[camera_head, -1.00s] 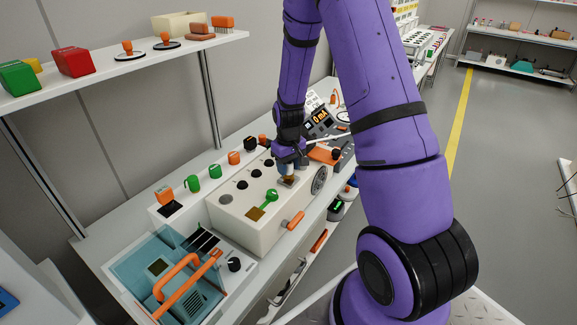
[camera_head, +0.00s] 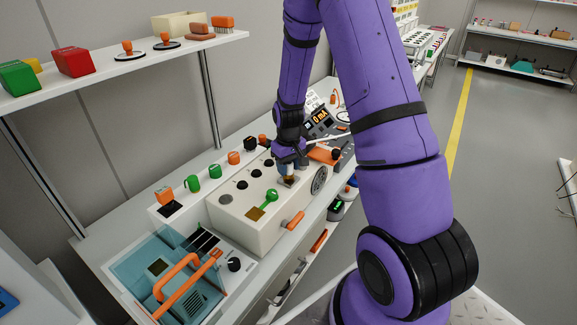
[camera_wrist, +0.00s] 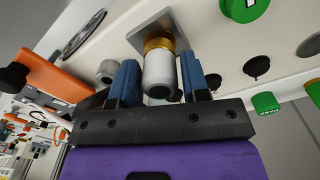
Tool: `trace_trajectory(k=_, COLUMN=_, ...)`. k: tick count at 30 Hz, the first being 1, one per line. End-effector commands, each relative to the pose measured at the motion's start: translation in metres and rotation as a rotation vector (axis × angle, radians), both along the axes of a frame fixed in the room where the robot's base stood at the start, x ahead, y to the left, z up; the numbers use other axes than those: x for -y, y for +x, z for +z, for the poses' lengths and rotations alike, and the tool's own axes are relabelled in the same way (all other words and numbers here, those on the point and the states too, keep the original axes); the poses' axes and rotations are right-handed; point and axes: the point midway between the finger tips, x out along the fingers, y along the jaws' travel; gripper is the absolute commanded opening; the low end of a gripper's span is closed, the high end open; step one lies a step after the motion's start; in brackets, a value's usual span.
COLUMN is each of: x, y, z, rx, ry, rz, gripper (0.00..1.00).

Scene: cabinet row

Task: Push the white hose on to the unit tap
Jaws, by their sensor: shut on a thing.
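The white hose end (camera_wrist: 161,72) is a short pale sleeve between the two blue fingers of my gripper (camera_wrist: 160,66) in the wrist view. My gripper is shut on it. The brass unit tap (camera_wrist: 158,43) stands out from a square metal plate (camera_wrist: 146,30) on the cream unit. The hose end lies in line with the tap and meets its brass part; how far it is on, I cannot tell. In the head view my gripper (camera_head: 287,167) is at the right end of the cream unit (camera_head: 250,225), and the tap is mostly hidden.
The cream unit carries a green lever (camera_head: 268,198), an orange handle (camera_head: 294,221) and dark knobs. A teal case (camera_head: 165,270) stands at its left. A meter (camera_head: 322,119) stands behind my gripper. A shelf (camera_head: 120,70) hangs at upper left. Open floor lies to the right.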

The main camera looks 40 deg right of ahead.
Motion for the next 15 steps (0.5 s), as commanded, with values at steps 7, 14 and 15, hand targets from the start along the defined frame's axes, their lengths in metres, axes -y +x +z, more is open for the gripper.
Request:
trace_trajectory(k=7, x=0.0000, y=0.0000, z=-0.0039, rx=0.000, ry=0.000, rz=0.000, gripper=0.21)
trace_trajectory(k=14, x=0.0001, y=0.0002, z=-0.0078, rx=0.000, ry=0.000, rz=0.000, gripper=0.21)
trace_trajectory(k=15, x=0.0001, y=0.0002, z=-0.0085, rx=0.000, ry=0.000, rz=0.000, gripper=0.21)
